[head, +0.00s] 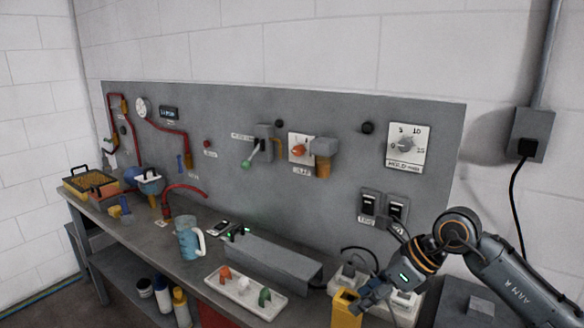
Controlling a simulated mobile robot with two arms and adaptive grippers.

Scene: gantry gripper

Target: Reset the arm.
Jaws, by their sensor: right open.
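My right arm comes in from the lower right, and its dark right gripper (368,296) points down and left over the right end of the bench. The right gripper is open, and I see nothing held in it. It is close beside a yellow block-like item (345,309); I cannot tell whether they touch. My left gripper is not in view.
The grey bench (150,232) runs along a grey panel (340,195) with switches, a lever and a dial (403,145). A blue jug (189,240), a white board with coloured pegs (246,291) and a long grey box (268,262) stand left of the gripper.

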